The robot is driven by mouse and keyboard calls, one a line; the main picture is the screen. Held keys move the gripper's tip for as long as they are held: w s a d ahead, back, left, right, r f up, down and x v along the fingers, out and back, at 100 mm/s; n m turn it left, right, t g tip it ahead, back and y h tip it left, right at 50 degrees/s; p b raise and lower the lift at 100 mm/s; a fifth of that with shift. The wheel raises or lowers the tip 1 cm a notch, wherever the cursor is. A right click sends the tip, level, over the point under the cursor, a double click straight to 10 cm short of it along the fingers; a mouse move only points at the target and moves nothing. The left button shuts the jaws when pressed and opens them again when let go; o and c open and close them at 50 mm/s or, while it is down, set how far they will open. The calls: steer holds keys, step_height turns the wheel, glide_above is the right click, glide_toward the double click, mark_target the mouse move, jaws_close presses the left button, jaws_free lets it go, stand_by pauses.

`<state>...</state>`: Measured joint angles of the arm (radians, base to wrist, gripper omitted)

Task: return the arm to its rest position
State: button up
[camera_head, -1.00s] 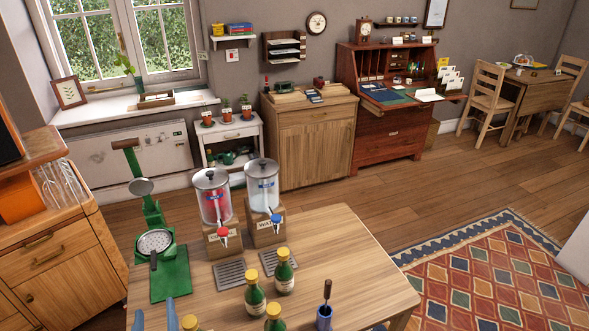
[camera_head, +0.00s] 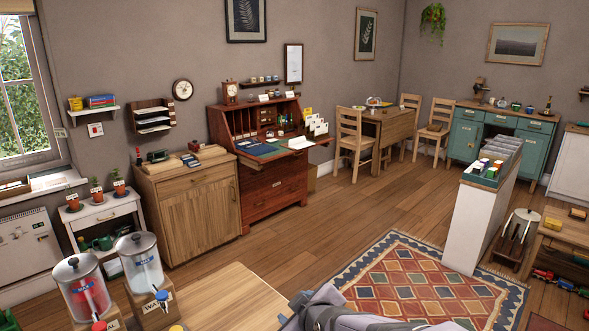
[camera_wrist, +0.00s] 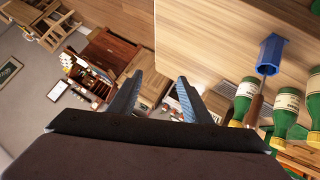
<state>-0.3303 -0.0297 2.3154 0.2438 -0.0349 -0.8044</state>
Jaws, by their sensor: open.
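My gripper (camera_wrist: 155,97) shows in the wrist view with its two grey-blue fingers spread apart. It is open, and nothing is between the fingers. The wooden table top (camera_wrist: 205,35) lies beyond and beside the fingers in that view. In the head view, part of my grey arm (camera_head: 345,312) shows at the bottom edge, in front of the patterned rug; the gripper itself is not clear there.
In the head view, two drink dispensers (camera_head: 84,290) stand by the table (camera_head: 225,300) at bottom left. A white divider (camera_head: 466,222) stands at right. The rug (camera_head: 415,275) looks clear.

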steer(key=s+d+f+m+g+h, duration=0.2)
steer(key=s+d+f+m+g, duration=0.5)
steer(key=s, duration=0.5)
steer(key=s+d+f+m+g+h, duration=0.1)
steer(key=s+d+f+m+g, duration=0.3)
steer(key=s+d, duration=0.6)
step_height(320, 180, up, 25)
steer(key=a+t+p, duration=0.1)
steer(key=a+p, duration=0.1)
steer(key=p, duration=2.5)
steer(key=shift+s+n, duration=0.4)
